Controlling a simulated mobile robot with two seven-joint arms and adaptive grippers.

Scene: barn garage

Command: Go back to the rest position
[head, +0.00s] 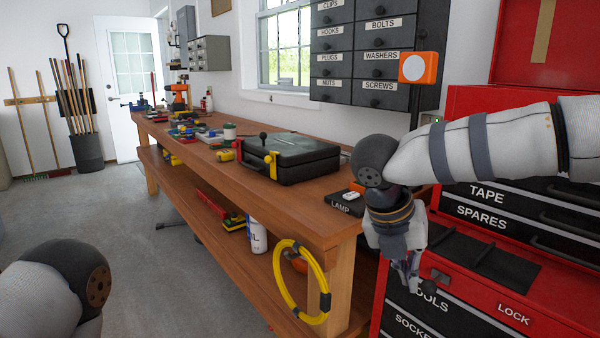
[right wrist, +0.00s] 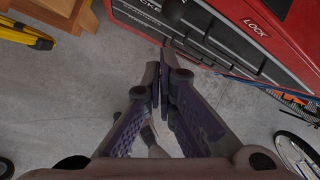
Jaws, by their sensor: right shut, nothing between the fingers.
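My right gripper (head: 408,284) hangs pointing down at the near end of the wooden workbench (head: 260,205), in front of the red tool chest (head: 384,300). In the right wrist view its two fingers (right wrist: 161,92) meet at the tips, with nothing between them, above the grey floor. The red chest (right wrist: 275,22) shows beyond the fingertips there. My left arm shows only as a rounded link at the lower left of the head view. The left gripper is out of view.
A yellow cable coil (head: 283,285) hangs at the bench's near leg. Labelled grey drawers (head: 372,65) are on the wall.

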